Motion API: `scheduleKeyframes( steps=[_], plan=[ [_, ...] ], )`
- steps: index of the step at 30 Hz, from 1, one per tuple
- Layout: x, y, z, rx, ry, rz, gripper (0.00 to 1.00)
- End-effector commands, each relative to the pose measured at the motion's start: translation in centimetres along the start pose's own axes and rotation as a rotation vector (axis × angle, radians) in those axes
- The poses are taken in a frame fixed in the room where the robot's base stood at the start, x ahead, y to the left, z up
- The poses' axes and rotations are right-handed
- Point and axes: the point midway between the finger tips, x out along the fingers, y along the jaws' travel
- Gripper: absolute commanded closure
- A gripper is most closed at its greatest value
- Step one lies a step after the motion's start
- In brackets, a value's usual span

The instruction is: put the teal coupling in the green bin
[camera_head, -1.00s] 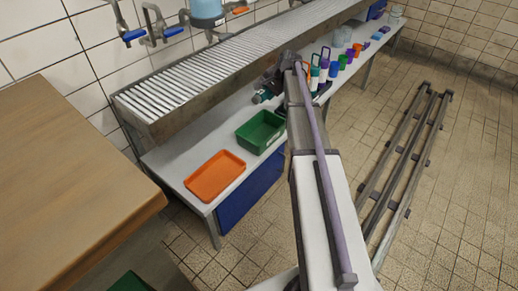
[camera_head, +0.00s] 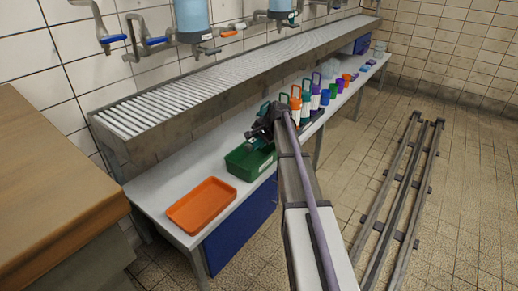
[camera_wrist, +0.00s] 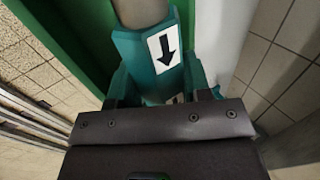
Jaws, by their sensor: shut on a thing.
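The teal coupling (camera_wrist: 135,55) fills the upper middle of the wrist view. It has a white label with a black arrow, and a pale round part rises from its top. My gripper (camera_wrist: 161,100) is shut on it; the dark gripper body hides its near side. In the head view my gripper (camera_head: 257,138) is at the back right part of the green bin (camera_head: 250,174), over or close beside its rim. I cannot tell the height gap. A green wall, likely the bin, shows at the upper left of the wrist view (camera_wrist: 88,22).
An orange tray (camera_head: 201,205) lies on the white bench left of the bin. Several bottles with coloured handles (camera_head: 306,98) stand in a row to the right. A slatted metal shelf (camera_head: 220,75) overhangs the bench behind. Floor pipes (camera_head: 398,190) run at the right.

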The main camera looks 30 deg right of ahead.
Motion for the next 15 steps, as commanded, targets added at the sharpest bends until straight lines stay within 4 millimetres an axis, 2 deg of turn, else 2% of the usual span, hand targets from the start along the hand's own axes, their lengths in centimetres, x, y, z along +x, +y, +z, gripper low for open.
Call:
scheduleKeyframes(
  steps=[1, 6, 15],
  plan=[
    [0.7, 0.39, 0.0, 0.0, 0.0, 0.0, 0.9],
    [0.25, 0.14, 0.0, 0.0, 0.0, 0.0, 0.9],
    [1.09, 0.62, 0.01, 0.0, 0.0, 0.0, 0.9]
  ],
)
